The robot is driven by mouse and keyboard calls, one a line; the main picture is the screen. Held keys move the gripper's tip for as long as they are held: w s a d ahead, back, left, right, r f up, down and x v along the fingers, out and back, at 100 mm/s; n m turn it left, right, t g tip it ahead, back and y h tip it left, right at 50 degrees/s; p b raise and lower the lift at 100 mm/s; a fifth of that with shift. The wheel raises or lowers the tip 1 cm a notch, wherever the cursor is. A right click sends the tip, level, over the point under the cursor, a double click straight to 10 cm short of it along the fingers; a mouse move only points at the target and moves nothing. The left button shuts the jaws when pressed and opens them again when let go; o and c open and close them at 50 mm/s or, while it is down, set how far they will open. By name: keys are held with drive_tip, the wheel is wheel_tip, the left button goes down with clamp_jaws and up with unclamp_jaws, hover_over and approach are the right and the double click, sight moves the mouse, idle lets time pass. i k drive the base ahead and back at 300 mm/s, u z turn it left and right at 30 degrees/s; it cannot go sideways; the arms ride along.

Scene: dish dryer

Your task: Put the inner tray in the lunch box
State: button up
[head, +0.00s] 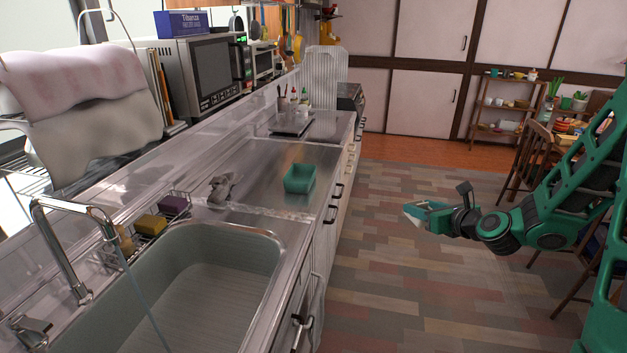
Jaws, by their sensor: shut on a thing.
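The teal lunch box (299,180) stands open-topped on the steel counter, beyond the sink and near the counter's front edge. My gripper (436,217) is to the right of it, over the floor and clear of the counter. It is shut on a small pale and teal thing that looks like the inner tray (413,215). The tray is tilted, apart from the lunch box, and partly hidden by the gripper. The inside of the box is only partly visible.
The sink (215,275) with its tap (80,245) is at the near left. A small grey object (222,188) lies left of the box. Bottles (293,97) stand farther back. A wooden chair (528,160) is at the right. The floor between counter and chair is free.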

sight(300, 178)
drive_tip(key=z, duration=0.5)
drive_tip(key=i, duration=1.7)
drive_tip(key=u, duration=0.7)
